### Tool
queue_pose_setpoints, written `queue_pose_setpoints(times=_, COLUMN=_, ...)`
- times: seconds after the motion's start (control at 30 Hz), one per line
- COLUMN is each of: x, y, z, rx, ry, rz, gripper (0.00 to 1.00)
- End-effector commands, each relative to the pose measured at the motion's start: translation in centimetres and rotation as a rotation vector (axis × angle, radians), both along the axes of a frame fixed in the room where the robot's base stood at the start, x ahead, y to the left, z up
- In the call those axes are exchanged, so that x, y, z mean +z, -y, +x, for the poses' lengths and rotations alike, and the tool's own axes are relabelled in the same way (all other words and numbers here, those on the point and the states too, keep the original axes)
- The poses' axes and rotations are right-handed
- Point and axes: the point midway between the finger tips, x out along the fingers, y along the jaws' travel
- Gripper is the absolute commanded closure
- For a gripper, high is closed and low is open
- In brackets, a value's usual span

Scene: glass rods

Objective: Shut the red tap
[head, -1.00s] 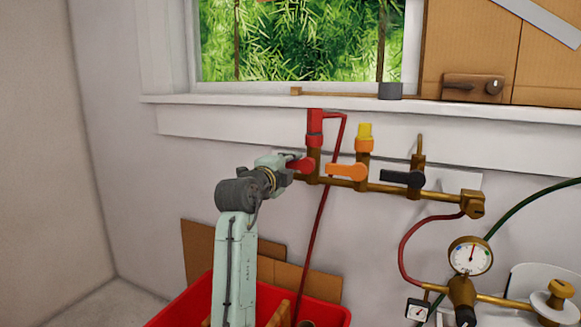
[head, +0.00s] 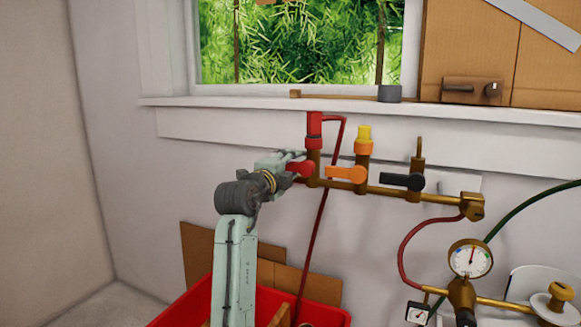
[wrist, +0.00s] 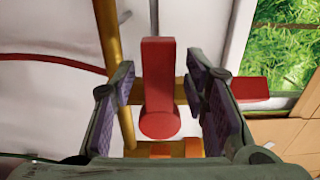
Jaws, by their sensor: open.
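The red tap's lever (head: 301,169) sticks out to the left from its brass post, below a red fitting (head: 315,125) with a red hose. My gripper (head: 291,165) is at the lever, its fingers hard to make out in the head view. In the wrist view the red lever (wrist: 158,75) lies between the two open fingers of my gripper (wrist: 165,98).
On the same brass pipe (head: 385,190), right of the red tap, are an orange lever (head: 346,174) and a black lever (head: 403,181). A gauge (head: 469,259) is lower right. A window sill (head: 220,101) runs above; a red bin (head: 190,300) stands below.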

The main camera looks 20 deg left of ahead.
Motion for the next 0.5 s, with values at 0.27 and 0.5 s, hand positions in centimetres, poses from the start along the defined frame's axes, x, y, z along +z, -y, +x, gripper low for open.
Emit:
queue_pose_setpoints(times=0.27, x=0.0, y=-0.3, z=-4.0, rx=0.002, ry=0.003, rz=0.0, gripper=0.59)
queue_pose_setpoints(times=0.5, x=0.0, y=-0.4, z=-9.0, rx=0.003, ry=0.002, rz=0.001, gripper=0.59)
